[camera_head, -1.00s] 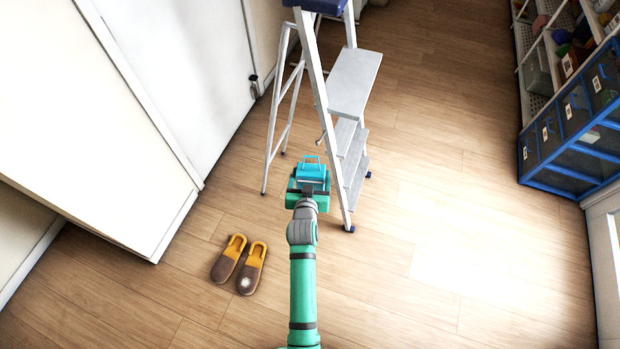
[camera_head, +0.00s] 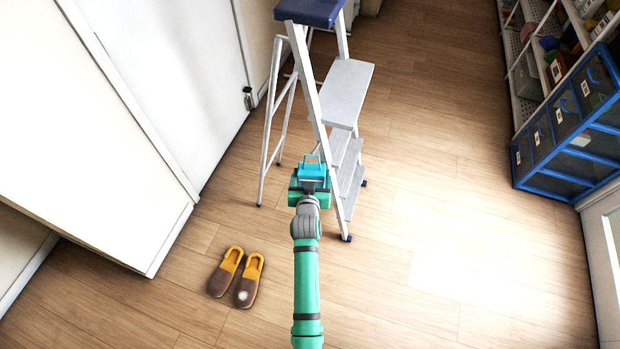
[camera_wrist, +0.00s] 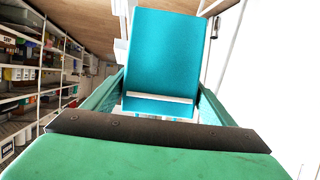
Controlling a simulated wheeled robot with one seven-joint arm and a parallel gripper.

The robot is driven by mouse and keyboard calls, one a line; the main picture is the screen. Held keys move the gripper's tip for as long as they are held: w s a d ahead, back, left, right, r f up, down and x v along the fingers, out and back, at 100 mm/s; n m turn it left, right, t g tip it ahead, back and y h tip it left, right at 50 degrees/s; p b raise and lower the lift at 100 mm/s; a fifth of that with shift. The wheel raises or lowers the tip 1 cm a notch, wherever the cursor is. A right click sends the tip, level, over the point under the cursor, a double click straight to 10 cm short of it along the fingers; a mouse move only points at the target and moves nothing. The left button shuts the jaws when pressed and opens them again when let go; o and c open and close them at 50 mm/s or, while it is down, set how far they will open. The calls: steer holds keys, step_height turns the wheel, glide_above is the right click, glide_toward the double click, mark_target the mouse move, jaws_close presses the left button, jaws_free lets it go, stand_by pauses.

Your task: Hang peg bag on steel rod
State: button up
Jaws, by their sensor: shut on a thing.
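The peg bag (camera_head: 311,172) is a small turquoise bag with a thin loop handle on top. It sits at the end of my arm, and my gripper (camera_head: 310,186) is shut on it. In the wrist view the bag (camera_wrist: 165,55) fills the space between the green fingers of my gripper (camera_wrist: 160,100), with a pale strip near its lower edge. The bag is held in the air in front of the stepladder's lower steps in the head view. I see no steel rod that I can make out in either view.
A stepladder (camera_head: 345,92) with a blue top stands just beyond my gripper. Slippers (camera_head: 237,277) lie on the floor at left. White door panels (camera_head: 110,130) line the left. Blue drawers (camera_head: 570,120) and shelving stand at the right. The floor right of the ladder is clear.

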mark_target(314, 179)
steer(key=shift+w+d, duration=0.25)
steer(key=shift+w, duration=0.45)
steer(key=shift+w+d, duration=0.2)
steer(key=shift+w, duration=0.5)
steer(key=shift+w+d+f, duration=0.2)
steer(key=shift+w+f, duration=0.3)
steer(key=shift+w, duration=0.2)
steer(key=o, duration=1.2)
steer(key=v, duration=1)
steer(key=shift+s+r, duration=0.1)
steer(key=shift+s, duration=0.3)
